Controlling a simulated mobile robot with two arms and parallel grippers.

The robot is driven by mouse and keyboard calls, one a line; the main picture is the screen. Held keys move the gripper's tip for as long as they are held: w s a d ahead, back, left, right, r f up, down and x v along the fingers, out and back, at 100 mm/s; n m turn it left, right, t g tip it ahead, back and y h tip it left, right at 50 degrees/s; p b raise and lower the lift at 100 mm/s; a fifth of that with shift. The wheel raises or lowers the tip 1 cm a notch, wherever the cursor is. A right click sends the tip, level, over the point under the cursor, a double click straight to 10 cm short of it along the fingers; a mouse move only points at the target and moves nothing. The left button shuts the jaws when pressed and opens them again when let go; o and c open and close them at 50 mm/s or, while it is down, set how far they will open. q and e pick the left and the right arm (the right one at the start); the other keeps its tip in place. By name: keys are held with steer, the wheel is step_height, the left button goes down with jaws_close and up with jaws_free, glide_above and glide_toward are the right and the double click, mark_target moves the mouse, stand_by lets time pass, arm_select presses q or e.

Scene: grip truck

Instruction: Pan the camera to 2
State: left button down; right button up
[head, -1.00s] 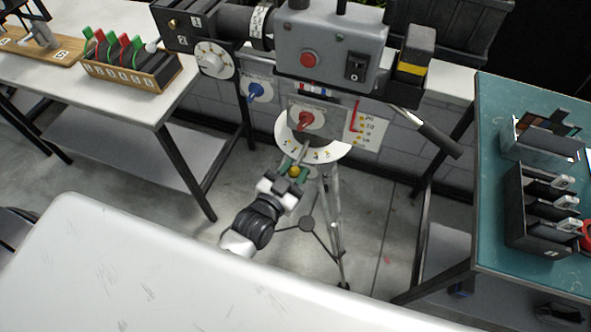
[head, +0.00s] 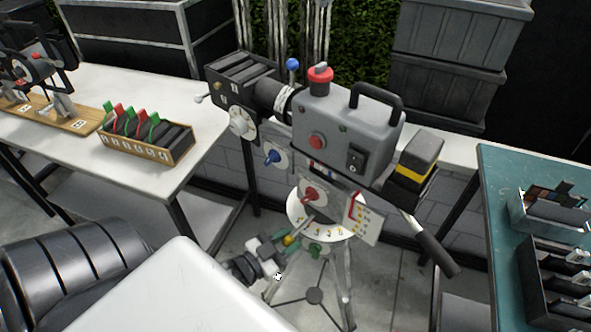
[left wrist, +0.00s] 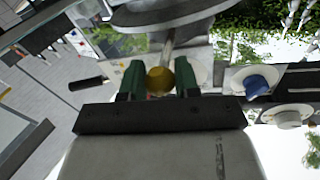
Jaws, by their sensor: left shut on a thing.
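The grey film camera (head: 340,125) stands on a tripod (head: 347,285). Below it is a white pan dial (head: 342,226) with small numbers, too small to read surely. A thin metal handle ends in a yellow ball (head: 289,240) left of the dial's front edge. My left gripper (head: 285,242) is shut on this ball. In the left wrist view the yellow ball (left wrist: 160,80) sits between the green fingertips (left wrist: 158,82), with the handle rod (left wrist: 168,48) running up behind it. My right gripper is not in view.
A white table (head: 90,90) with a wooden box (head: 150,150) of coloured-handled items stands at left. A teal table (head: 497,180) with black holders stands at right. A black-gripped handle (head: 432,248) juts from the camera's right side. Red and blue knobs sit near the dial.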

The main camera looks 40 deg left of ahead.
arm_select(q)
steer(key=shift+f, duration=0.1)
steer(key=c, duration=0.8)
jaws_free()
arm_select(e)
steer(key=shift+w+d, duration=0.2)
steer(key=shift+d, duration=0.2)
arm_select(q)
steer(key=shift+s, duration=0.1)
steer(key=b+v, duration=0.2)
steer(key=v, duration=0.8)
steer(key=shift+s+a, duration=0.15)
steer(key=shift+s, duration=0.15)
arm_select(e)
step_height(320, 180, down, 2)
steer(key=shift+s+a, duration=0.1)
